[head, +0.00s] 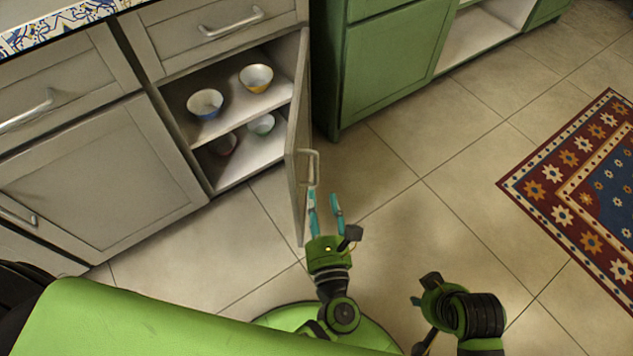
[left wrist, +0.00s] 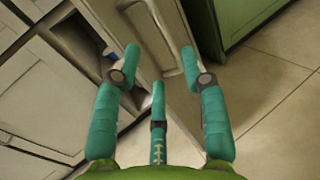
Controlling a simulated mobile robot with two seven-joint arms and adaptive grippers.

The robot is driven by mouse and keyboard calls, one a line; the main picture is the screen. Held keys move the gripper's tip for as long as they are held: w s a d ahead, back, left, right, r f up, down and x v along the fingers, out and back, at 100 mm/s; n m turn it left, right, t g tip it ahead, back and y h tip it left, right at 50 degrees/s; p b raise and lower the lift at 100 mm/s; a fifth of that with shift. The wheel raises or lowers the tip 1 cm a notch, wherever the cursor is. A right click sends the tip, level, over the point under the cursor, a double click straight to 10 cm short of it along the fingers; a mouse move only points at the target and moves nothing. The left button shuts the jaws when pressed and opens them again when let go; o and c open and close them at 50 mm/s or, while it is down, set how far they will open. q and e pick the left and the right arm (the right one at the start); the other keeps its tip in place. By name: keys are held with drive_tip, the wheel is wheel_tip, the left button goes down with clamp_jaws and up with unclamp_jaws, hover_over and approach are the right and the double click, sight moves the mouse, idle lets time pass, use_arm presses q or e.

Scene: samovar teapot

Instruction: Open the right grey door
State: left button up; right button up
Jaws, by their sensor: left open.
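The right grey door (head: 298,130) stands swung wide open, its edge facing out into the room. Its metal handle (head: 314,166) is on the side towards the green cabinet. My left gripper (head: 324,204) is open and empty, with its teal fingers just below the handle and beside the door's lower part. In the left wrist view the three fingers (left wrist: 161,68) are spread in front of the door panel (left wrist: 172,50), with nothing between them. My right gripper (head: 417,301) is low, right of the left one; its fingers are mostly hidden.
The opened cupboard has two shelves with a blue bowl (head: 205,103), a yellow bowl (head: 256,77), a green bowl (head: 262,125) and a dark reddish bowl (head: 224,144). A green cabinet (head: 390,65) stands behind the door. A patterned rug (head: 590,190) lies at right; the tiled floor between is clear.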

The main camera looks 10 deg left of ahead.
use_arm(q)
drive_tip(key=shift+v, duration=1.15)
drive_tip(key=shift+c, duration=0.4)
